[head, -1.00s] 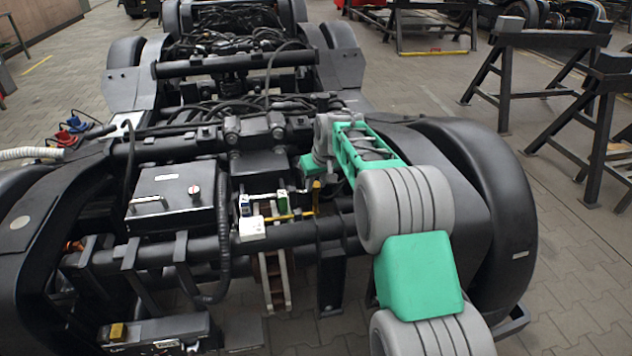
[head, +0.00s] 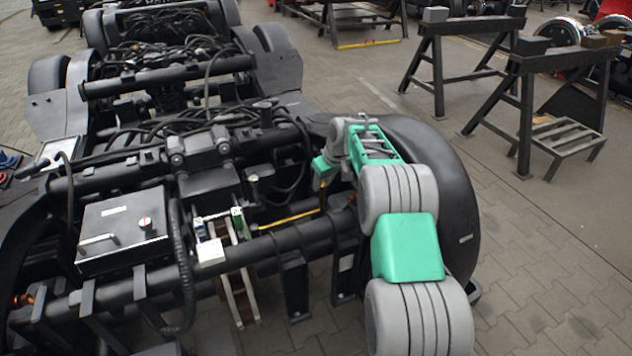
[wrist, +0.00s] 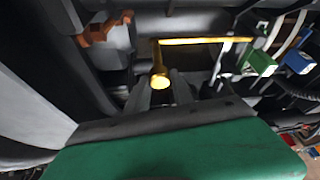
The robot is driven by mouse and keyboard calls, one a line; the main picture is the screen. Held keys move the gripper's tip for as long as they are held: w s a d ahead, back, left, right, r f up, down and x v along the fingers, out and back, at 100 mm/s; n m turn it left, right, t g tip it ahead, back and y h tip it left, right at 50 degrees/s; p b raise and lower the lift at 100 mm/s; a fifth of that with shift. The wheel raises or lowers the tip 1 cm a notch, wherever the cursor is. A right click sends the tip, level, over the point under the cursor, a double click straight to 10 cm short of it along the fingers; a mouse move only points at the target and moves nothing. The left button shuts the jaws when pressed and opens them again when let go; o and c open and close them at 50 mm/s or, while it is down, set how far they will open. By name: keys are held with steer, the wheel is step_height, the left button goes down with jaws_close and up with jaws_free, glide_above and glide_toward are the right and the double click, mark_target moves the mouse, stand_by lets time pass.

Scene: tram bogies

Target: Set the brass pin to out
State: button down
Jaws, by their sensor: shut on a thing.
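In the head view the fingers are hard to make out beside the tube, below the green part of my arm. The green bracket (wrist: 261,63) and a blue one (wrist: 299,61) lie to the right.
A black box with a handle (head: 122,232) sits left of the brackets. A white block (head: 211,252) is on the front tube. Dark cables and tubes crowd the bogie behind. Black trestles (head: 525,100) stand at the right, with open paving (head: 540,250) in front.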

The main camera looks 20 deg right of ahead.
steer(key=shift+d, duration=0.25)
steer(key=c, duration=1.3)
jaws_free()
steer(key=shift+d, duration=0.2)
steer(key=shift+o, duration=1)
steer(key=shift+a, duration=0.2)
steer(key=shift+r, duration=0.35)
steer(key=p+v, duration=0.1)
steer(key=v, duration=0.6)
steer(key=shift+s+r, duration=0.1)
steer(key=shift+s, duration=0.05)
